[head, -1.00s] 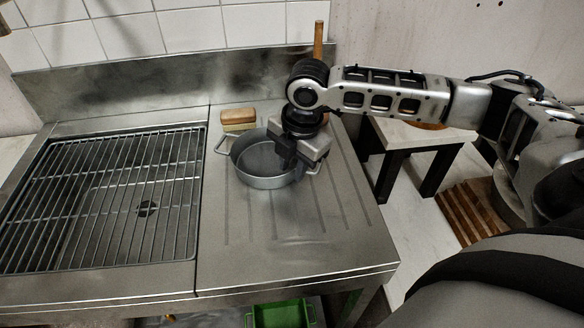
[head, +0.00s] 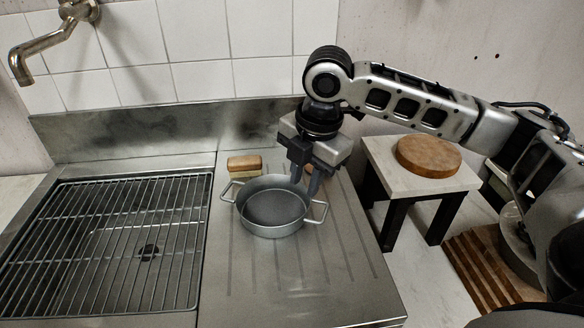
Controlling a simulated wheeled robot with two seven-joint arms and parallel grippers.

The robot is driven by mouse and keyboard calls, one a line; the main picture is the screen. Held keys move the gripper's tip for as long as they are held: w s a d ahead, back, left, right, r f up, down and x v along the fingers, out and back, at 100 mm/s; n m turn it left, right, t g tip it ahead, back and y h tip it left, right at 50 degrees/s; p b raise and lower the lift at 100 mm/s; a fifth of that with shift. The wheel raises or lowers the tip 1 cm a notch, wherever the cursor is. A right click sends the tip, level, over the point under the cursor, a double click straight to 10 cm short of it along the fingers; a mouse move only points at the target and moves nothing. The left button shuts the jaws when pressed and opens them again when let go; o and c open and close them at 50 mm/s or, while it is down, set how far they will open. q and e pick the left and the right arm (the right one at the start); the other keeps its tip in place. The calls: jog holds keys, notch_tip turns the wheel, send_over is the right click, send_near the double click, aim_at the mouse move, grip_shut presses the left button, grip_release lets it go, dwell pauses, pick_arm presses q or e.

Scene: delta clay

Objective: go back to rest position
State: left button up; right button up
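My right gripper (head: 304,182) hangs from the arm that comes in from the right, fingers pointing down. Its two fingers are apart with nothing seen between them. It is above and beside the right rear rim of a grey two-handled pot (head: 273,227). The pot stands upright on the ribbed steel drainboard (head: 335,285) and looks empty. I cannot tell the exact gap between fingertips and rim. My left gripper is not in view.
A sink with a wire rack (head: 110,245) is at the left, under a wall tap (head: 45,45). A sponge (head: 245,166) lies behind the pot. At the right stand a small table (head: 385,165) with a round wooden board (head: 428,156) and a slatted wooden piece (head: 480,270) on the floor.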

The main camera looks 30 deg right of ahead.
aim_at(297, 221)
jog(key=f, duration=0.4)
jog(key=w+f, duration=0.1)
jog(key=f, duration=0.7)
jog(key=shift+w+a+f+b, duration=0.25)
jog(key=shift+a+b, duration=0.05)
jog(key=shift+a, duration=0.1)
notch_tip(297, 221, up, 4)
jog(key=shift+a+f, duration=0.1)
jog(key=shift+s+a+r, duration=0.1)
jog(key=shift+a+r, duration=0.1)
jog(key=shift+r, duration=0.15)
